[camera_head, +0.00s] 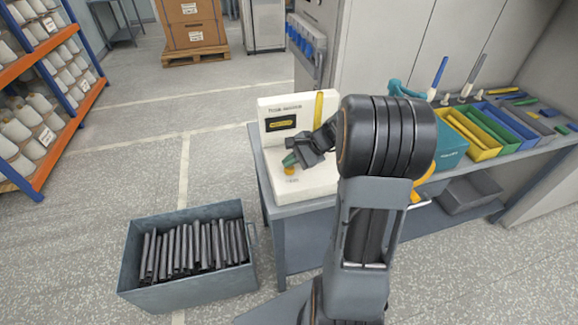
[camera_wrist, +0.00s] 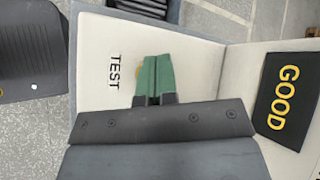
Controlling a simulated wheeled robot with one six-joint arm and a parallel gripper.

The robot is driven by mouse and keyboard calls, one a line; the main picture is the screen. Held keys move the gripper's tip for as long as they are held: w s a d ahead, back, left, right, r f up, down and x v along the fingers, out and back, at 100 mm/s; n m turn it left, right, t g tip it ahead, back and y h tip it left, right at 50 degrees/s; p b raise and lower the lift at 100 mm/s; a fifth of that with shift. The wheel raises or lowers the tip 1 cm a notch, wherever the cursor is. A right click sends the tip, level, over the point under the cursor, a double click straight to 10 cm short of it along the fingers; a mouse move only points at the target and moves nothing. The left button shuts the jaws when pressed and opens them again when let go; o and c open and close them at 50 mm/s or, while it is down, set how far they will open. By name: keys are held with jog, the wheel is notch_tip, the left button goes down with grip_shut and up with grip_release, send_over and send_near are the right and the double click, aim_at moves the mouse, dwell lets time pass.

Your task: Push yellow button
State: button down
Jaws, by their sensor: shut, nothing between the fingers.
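The yellow button (camera_head: 289,170) is on the base of the white tester (camera_head: 311,178), just above a small label. The tester's dark display (camera_wrist: 284,97) reads GOOD in yellow.
The tester stands at the left end of a grey bench (camera_head: 272,203). A teal box (camera_head: 452,150) and a yellow tray (camera_head: 486,153) stand to the right. A grey bin (camera_head: 190,290) of dark rods is on the floor at left. A bobbin shelf (camera_head: 60,120) stands far left.

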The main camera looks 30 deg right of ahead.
aim_at(290, 169)
jog(key=shift+r, duration=0.5)
jog(key=shift+p, duration=0.3)
notch_tip(290, 169, up, 5)
jog(key=p, duration=0.4)
dwell(0.7)
jog(key=s+f, duration=0.1)
jog(key=s+f+n+g+h, duration=0.1)
jog(key=s+n, duration=0.1)
jog(key=shift+s+d+f+g, duration=0.15)
jog(key=shift+d+f+g, duration=0.15)
jog(key=shift+f, duration=0.1)
jog(key=s+a+r+n+h+p, duration=0.1)
jog(key=s+a+r+n+h, duration=0.6)
jog(key=s+a+n, duration=0.3)
jog(key=s+r+n, duration=0.1)
jog(key=s+n, duration=0.1)
jog(key=n, duration=0.1)
jog(key=shift+s+a, duration=0.15)
